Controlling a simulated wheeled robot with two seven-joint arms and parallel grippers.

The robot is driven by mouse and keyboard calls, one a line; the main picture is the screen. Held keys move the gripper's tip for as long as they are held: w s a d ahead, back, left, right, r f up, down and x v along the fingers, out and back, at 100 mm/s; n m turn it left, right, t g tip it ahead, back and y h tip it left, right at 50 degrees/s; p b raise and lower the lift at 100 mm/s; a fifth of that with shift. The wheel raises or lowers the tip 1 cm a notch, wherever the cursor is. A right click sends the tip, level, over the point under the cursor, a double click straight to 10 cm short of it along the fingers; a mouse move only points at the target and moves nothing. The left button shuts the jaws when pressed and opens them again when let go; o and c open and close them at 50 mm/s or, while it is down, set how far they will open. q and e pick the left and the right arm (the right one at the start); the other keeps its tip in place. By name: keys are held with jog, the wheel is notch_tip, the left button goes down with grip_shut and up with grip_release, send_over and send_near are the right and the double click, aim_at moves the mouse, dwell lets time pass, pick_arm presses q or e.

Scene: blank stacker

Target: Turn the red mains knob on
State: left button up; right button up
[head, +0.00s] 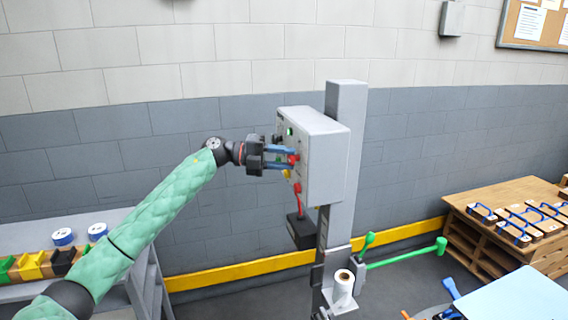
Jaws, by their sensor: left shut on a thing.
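The red mains knob (294,159) sits on the front face of a grey control box (322,150) mounted on a grey post. My left gripper (290,157) reaches in from the left with its blue fingers at the panel, shut on the red knob. The fingers partly cover the knob, so its turn angle cannot be read. A small green light or button (290,131) shows near the panel's top. My right gripper is not in view.
Below the knob are a yellow part (286,174) and a red lever (298,190) above a dark box (301,231). A white roll (343,283) and a green handle (410,253) are lower down. A shelf with coloured bins stands left, a wooden pallet stack (490,215) right.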

pick_arm(q)
jog(key=shift+f, duration=0.1)
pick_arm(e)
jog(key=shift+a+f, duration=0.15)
pick_arm(q)
jog(key=o, duration=1)
jog(key=shift+w+a+r+b, duration=0.1)
jog(key=shift+a+b, duration=0.2)
jog(key=shift+a, duration=1)
jog(key=shift+w+a+r+b, duration=0.15)
jog(key=shift+a+b, duration=0.15)
jog(key=shift+a, duration=1)
jog(key=shift+w+a+r+b, duration=0.1)
jog(key=shift+a+b, duration=0.2)
jog(key=shift+a, duration=1)
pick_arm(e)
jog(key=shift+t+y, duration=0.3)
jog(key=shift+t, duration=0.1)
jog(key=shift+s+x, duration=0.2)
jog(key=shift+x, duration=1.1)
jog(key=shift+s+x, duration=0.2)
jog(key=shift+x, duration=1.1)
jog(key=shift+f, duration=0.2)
